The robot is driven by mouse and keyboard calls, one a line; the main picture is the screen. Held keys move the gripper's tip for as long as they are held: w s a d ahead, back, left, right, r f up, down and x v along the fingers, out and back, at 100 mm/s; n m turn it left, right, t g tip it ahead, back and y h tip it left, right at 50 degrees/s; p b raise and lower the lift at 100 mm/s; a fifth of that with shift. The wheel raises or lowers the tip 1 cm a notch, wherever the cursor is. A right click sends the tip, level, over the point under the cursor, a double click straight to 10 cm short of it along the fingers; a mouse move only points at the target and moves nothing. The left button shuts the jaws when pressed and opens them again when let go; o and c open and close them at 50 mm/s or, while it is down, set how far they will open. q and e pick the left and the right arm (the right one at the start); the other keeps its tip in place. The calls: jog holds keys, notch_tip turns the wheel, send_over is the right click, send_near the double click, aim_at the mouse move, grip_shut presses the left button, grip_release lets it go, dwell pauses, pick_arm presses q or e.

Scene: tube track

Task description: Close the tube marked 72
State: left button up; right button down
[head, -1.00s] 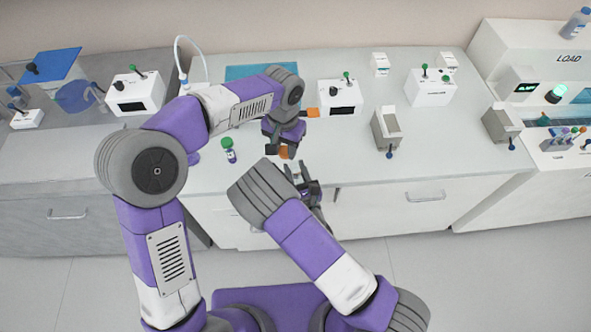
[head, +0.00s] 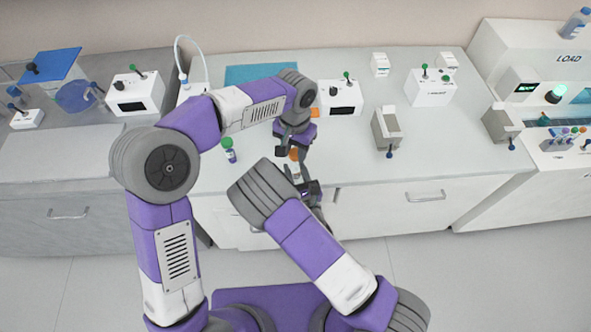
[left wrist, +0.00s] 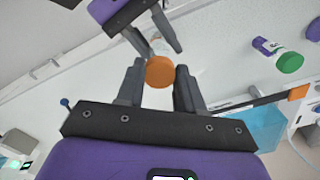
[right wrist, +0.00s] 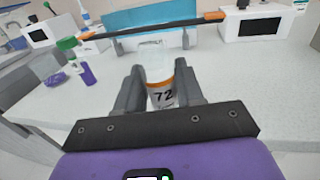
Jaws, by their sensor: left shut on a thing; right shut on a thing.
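My right gripper (right wrist: 160,85) is shut on the tube marked 72 (right wrist: 163,95), a clear tube with an orange band, held roughly upright at the front of the bench. Its clear upper end shows uncapped in the right wrist view. My left gripper (left wrist: 160,80) is shut on an orange cap (left wrist: 160,71). In the head view the cap (head: 294,154) is just above the tube (head: 296,171), close over its upper end. The left wrist view shows part of the tube (left wrist: 158,46) behind the cap; I cannot tell whether they touch.
A green-capped tube with purple (head: 228,149) stands on the bench to the left.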

aim_at(295, 154)
pick_arm(q)
jog(key=shift+f, duration=0.75)
jog(key=shift+f, duration=0.9)
jog(key=shift+f, duration=0.55)
dwell(0.4)
